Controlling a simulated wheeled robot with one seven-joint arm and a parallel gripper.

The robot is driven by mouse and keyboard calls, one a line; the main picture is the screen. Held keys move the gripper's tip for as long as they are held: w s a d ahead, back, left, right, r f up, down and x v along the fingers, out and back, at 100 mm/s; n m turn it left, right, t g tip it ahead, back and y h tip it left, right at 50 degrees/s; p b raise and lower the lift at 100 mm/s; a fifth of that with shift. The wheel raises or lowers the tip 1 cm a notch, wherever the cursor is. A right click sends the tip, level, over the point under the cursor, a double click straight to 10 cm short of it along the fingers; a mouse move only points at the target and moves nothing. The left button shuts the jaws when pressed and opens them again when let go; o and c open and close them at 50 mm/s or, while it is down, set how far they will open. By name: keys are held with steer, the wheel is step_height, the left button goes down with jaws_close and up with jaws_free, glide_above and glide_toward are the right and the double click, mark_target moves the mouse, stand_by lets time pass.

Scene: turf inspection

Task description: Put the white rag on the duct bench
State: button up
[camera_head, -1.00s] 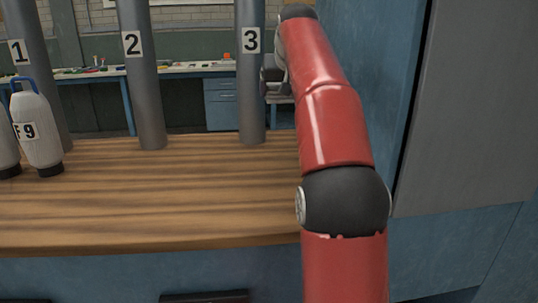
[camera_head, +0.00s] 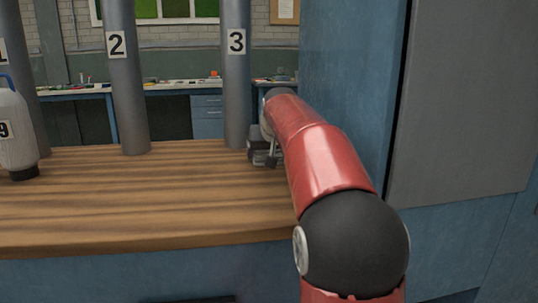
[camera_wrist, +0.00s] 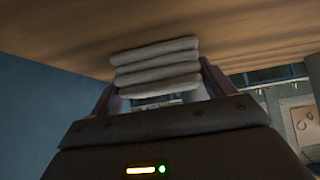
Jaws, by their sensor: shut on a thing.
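The white rag (camera_wrist: 155,68), folded in several layers, shows in the wrist view between the two fingers of my gripper (camera_wrist: 158,80). My gripper is shut on it. The wooden top of the duct bench (camera_head: 130,195) lies below the gripper in the head view and fills the upper part of the wrist view (camera_wrist: 70,30). In the head view my gripper (camera_head: 264,155) is low at the back right of the bench, beside duct 3, partly hidden by my arm. Whether the rag touches the wood I cannot tell.
Grey ducts 2 (camera_head: 122,85) and 3 (camera_head: 237,75) rise from the back of the bench. A white bottle (camera_head: 14,130) stands at the left. A tall blue cabinet wall (camera_head: 350,90) bounds the right. The middle of the bench top is clear.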

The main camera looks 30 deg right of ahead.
steer(key=o, duration=1)
steer(key=v, duration=1.2)
steer(key=shift+p, duration=0.45)
steer(key=shift+s, duration=0.1)
